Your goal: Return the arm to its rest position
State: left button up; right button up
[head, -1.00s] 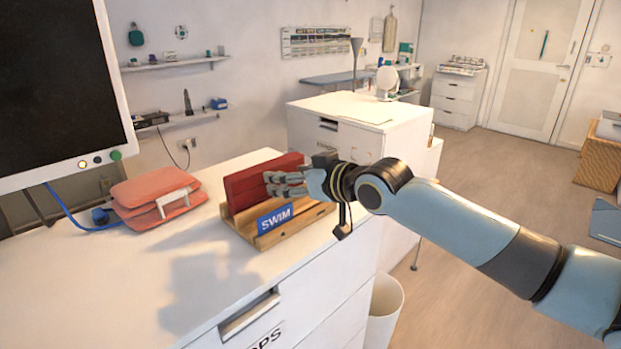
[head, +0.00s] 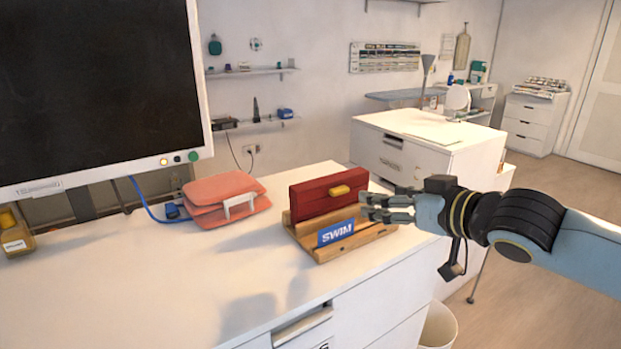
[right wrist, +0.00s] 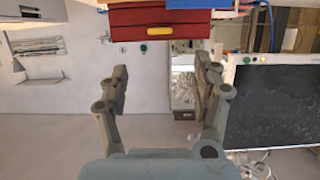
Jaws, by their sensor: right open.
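My right gripper (head: 388,206) is open in the head view, at the right end of the wooden holder (head: 372,240) on the white chest top. Its fingers overlap the holder's right part in the picture and hold nothing. A dark red case (head: 318,194) with a yellow catch stands upright in the holder, behind a blue SWIM label (head: 336,232). In the right wrist view the gripper (right wrist: 160,80) has its two fingers wide apart, and the red case (right wrist: 160,20) lies beyond them at the top. My left gripper is not in view.
Folded coral cloths (head: 222,200) with a white clip lie left of the holder. A dark monitor (head: 95,90) stands at the left. A small bottle (head: 15,235) is at the far left. A second white cabinet (head: 400,160) stands behind. The chest top's front is clear.

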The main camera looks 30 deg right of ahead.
jog(key=s+a+f+g+h, duration=0.1)
jog(key=s+a+f+g, duration=0.25)
jog(key=s, duration=0.45)
jog(key=s+a+f+g, duration=0.3)
jog(key=s+g, duration=0.1)
jog(key=s, duration=0.3)
jog(key=s+a+f+g+h, duration=0.1)
jog(key=s+a+f+g, duration=0.2)
jog(key=s, duration=0.5)
notch_tip(320, 180, down, 33)
jog(key=s+d+g+b, duration=0.1)
jog(key=d+g+b, duration=0.15)
jog(key=b, duration=0.55)
jog(key=s+f+b, duration=0.4)
jog(key=s+f, duration=0.6)
jog(key=f, duration=0.2)
jog(key=s+d+f+b, duration=0.1)
jog(key=s+f+b, duration=0.2)
jog(key=s+f, duration=0.6)
notch_tip(320, 180, down, 4)
jog(key=shift+s+f+g+b, duration=0.15)
jog(key=shift+s+g+b, duration=0.15)
jog(key=shift+s+b, duration=0.1)
jog(key=shift+d, duration=0.1)
